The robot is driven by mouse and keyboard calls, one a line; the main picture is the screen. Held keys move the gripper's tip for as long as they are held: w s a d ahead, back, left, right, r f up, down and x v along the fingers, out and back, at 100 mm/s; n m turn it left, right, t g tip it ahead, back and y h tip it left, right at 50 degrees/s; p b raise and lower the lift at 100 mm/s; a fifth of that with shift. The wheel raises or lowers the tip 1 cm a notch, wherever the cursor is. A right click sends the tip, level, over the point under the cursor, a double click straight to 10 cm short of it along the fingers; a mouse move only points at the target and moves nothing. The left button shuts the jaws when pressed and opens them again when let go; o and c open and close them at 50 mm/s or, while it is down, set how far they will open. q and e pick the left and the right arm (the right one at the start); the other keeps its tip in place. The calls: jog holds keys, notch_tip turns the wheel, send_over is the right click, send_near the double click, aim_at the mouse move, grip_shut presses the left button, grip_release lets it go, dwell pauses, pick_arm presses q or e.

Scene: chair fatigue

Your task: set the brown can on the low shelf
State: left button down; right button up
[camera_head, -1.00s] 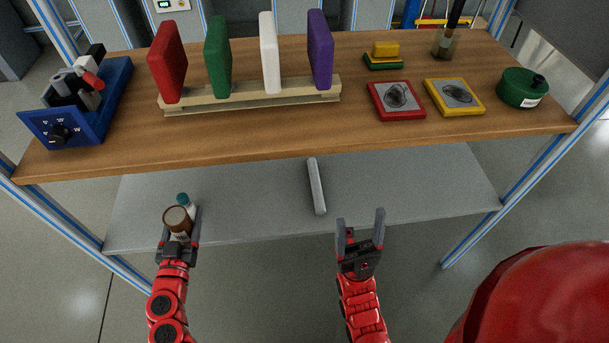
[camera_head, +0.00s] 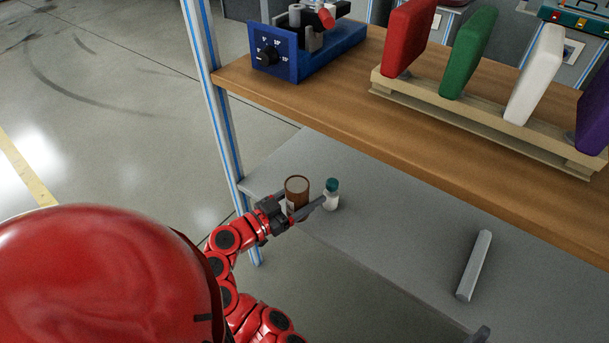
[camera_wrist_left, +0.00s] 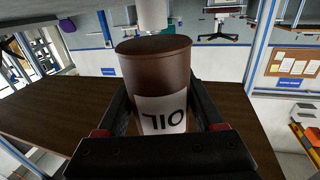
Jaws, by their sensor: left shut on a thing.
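The brown can (camera_head: 297,186) is upright at the left end of the low grey shelf (camera_head: 385,225). My left gripper (camera_head: 300,204) is shut on it from the near side. In the left wrist view the can (camera_wrist_left: 158,75) fills the space between the two fingers, and its white label with dark letters faces the camera. Whether the can's base touches the shelf is hidden by the gripper.
A white bottle with a teal lid (camera_head: 331,194) stands on the shelf just right of the can. A grey bar (camera_head: 474,266) lies farther right, with bare shelf between. The wooden tabletop (camera_head: 350,100) overhangs above, and a blue-striped post (camera_head: 213,95) rises at the left.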

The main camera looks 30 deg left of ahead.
pick_arm(q)
jog(key=w+a, duration=0.5)
jog(key=w+a+f+b, duration=0.1)
jog(key=w+a, duration=0.1)
jog(key=a, duration=0.1)
jog(key=shift+w, duration=0.2)
jog(key=shift+a+f+b, duration=0.1)
jog(key=shift+f+b, duration=0.3)
jog(key=shift+f, duration=1.4)
jog(key=shift+f+b, duration=0.2)
jog(key=shift+b, duration=0.15)
grip_release()
jog(key=shift+r, duration=0.1)
jog(key=shift+s+a+r+p, duration=0.1)
jog(key=shift+r+p, duration=0.1)
jog(key=shift+p, duration=0.25)
jog(key=v, duration=1.1)
jog(key=shift+s, duration=0.4)
